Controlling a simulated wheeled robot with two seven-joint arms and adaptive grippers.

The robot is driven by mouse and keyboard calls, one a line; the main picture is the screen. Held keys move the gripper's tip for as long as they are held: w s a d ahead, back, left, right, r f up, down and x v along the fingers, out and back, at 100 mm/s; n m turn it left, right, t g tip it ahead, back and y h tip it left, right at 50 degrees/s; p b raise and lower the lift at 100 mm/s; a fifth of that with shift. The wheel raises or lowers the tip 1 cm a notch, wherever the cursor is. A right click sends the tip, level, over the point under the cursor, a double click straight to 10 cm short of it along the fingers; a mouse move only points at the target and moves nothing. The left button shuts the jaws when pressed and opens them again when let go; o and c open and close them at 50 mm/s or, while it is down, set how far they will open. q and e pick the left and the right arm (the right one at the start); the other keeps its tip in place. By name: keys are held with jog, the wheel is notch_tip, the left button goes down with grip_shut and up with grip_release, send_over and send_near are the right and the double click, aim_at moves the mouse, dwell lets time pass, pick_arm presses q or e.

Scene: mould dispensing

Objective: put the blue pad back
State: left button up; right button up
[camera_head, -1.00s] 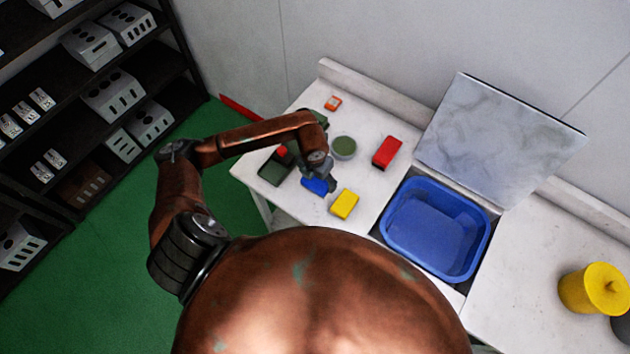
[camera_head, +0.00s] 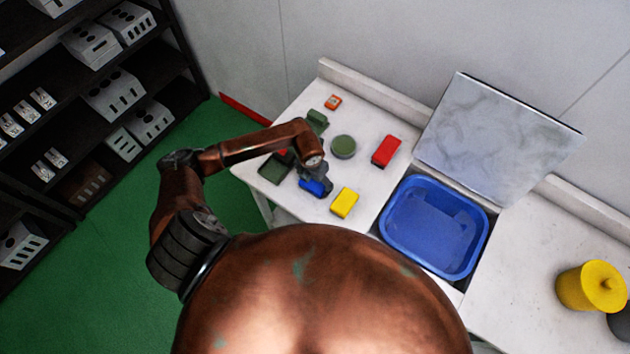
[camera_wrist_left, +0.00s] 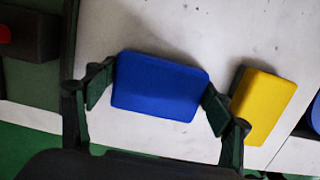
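The blue pad (camera_head: 311,188) lies on the white table, partly covered by my left gripper (camera_head: 318,181) in the head view. In the left wrist view the blue pad (camera_wrist_left: 160,86) lies between the two fingers of my left gripper (camera_wrist_left: 158,96). One finger stands close to each short side of the pad, spread wide, with a thin gap showing at the left finger. Contact at the right finger is hard to tell. My right gripper is not in view.
A yellow block (camera_head: 345,203) lies just right of the pad. A red block (camera_head: 386,151), a round green dish (camera_head: 343,146) and a dark green box (camera_head: 276,170) are close by. A blue basin (camera_head: 386,225) sits to the right, with a tilted marble panel (camera_head: 500,140) behind it.

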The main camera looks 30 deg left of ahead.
aim_at(313, 184)
pick_arm(q)
jog(key=o, duration=0.3)
jog(key=shift+r, duration=0.15)
jog(key=shift+r, duration=0.3)
notch_tip(313, 184, up, 11)
jog(key=s+b, duration=0.1)
jog(key=shift+s+r+b, duration=0.2)
jog(key=shift+s+b, duration=0.05)
jog(key=shift+b, duration=0.05)
